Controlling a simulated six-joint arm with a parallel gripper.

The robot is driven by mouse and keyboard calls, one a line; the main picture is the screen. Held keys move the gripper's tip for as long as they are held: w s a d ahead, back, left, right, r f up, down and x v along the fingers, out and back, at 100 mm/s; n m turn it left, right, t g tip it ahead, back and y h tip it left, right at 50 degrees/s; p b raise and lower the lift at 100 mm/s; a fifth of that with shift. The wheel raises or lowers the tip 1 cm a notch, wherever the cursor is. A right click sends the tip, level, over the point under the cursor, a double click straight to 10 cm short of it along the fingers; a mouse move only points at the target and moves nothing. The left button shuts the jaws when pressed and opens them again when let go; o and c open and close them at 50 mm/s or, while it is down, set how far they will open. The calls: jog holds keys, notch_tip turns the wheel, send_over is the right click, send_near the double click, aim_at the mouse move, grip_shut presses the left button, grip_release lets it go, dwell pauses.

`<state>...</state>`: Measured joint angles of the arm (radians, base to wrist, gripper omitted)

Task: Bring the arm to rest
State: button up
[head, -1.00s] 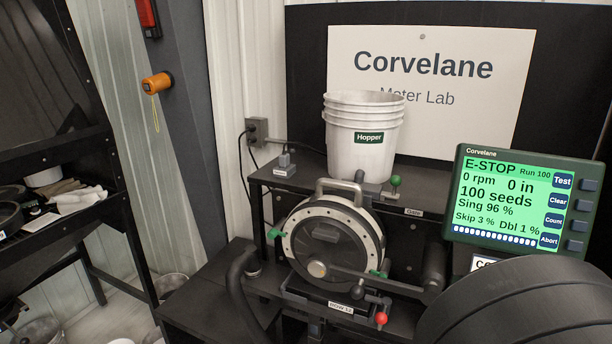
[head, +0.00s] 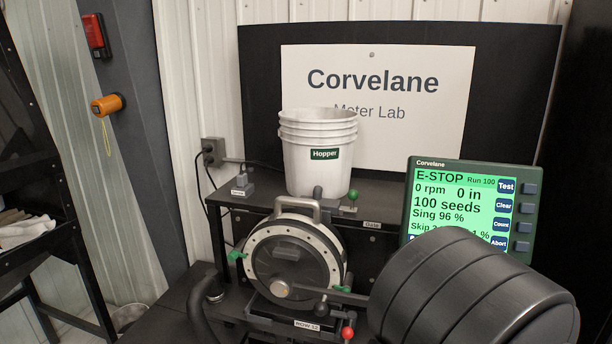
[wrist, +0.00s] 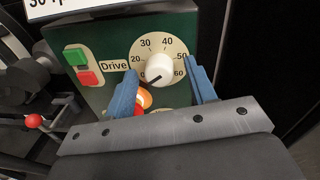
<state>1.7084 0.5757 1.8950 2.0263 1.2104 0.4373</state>
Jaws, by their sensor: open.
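My gripper (wrist: 160,68) shows in the wrist view, with two blue fingers apart and nothing seen held between them. The fingers are on either side of a white knob (wrist: 159,69) on a dial numbered up to 60; I cannot tell whether they touch it. The dial is on a dark green drive box (wrist: 110,35) marked "Drive". An orange and red round part (wrist: 143,99) is partly hidden behind the left finger. In the head view my arm's dark rounded link fills the lower right, and my gripper is not visible there.
A green display (head: 450,190) reads E-STOP and 0 rpm, its lower part hidden by my arm. A round seed meter (head: 293,262) stands left of my arm, below a white hopper bucket (head: 318,160). Green and red buttons (wrist: 83,67) sit left of the dial.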

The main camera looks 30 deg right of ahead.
dwell(0.4)
jog(key=s+a+m, duration=0.3)
jog(key=s+a, duration=0.8)
jog(key=s, duration=0.2)
dwell(2.5)
jog(key=shift+a, duration=0.1)
